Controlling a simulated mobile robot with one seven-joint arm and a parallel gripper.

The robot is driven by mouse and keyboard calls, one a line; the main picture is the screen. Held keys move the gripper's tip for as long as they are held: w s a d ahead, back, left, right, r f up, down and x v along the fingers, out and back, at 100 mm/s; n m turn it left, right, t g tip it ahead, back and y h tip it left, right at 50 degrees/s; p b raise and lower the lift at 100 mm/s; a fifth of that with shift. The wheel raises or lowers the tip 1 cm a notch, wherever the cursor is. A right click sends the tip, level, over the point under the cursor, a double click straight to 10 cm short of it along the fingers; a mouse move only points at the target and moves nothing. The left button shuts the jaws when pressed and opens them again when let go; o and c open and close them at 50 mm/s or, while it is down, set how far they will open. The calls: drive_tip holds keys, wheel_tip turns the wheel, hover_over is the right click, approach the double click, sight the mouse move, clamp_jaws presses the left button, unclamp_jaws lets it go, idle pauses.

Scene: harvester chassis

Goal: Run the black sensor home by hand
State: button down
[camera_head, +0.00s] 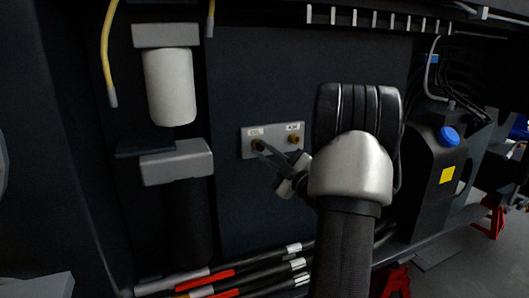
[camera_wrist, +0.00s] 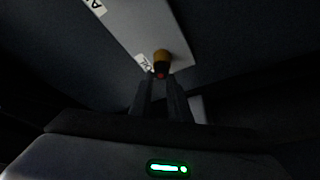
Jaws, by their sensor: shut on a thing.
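A grey plate (camera_head: 274,134) on the dark panel carries two brass ports, each under a small white label. My gripper (camera_head: 261,149) reaches the left port (camera_head: 255,145) with its fingertips. In the wrist view, the narrow fingers (camera_wrist: 160,88) are shut on the black sensor (camera_wrist: 161,70), a small dark piece with a reddish spot. It lies in line with the brass port (camera_wrist: 162,55) and appears to touch it. How deep it sits cannot be told. The right port (camera_head: 294,139) has nothing held at it. The fingers hide most of the sensor in the head view.
A white cylindrical filter (camera_head: 171,87) stands left of the plate. A black tank with a blue cap (camera_head: 448,136) stands at the right. Yellow cables (camera_head: 107,50) hang at upper left. The panel around the plate is clear.

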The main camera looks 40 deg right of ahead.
drive_tip(key=m+h, duration=0.1)
drive_tip(key=m, duration=0.3)
drive_tip(key=m+t+h, duration=0.1)
drive_tip(key=m+h, duration=0.1)
drive_tip(key=m, duration=0.2)
drive_tip(key=shift+a+f+t, duration=0.1)
drive_tip(key=shift+t, duration=0.2)
drive_tip(key=m+g+h+p, duration=0.1)
drive_tip(key=m+g+h, duration=0.1)
drive_tip(key=m, duration=0.6)
drive_tip(key=m+g+h+p, duration=0.2)
drive_tip(key=m+h, duration=0.2)
drive_tip(key=m, duration=0.4)
drive_tip(key=m+g+h+p, duration=0.2)
drive_tip(key=m+h, duration=0.2)
drive_tip(key=m, duration=0.4)
drive_tip(key=shift+w, duration=0.15)
drive_tip(key=c, duration=1.6)
unclamp_jaws()
drive_tip(key=shift+c, duration=1.1)
drive_tip(key=shift+s+a, duration=0.1)
drive_tip(key=shift+s, duration=1)
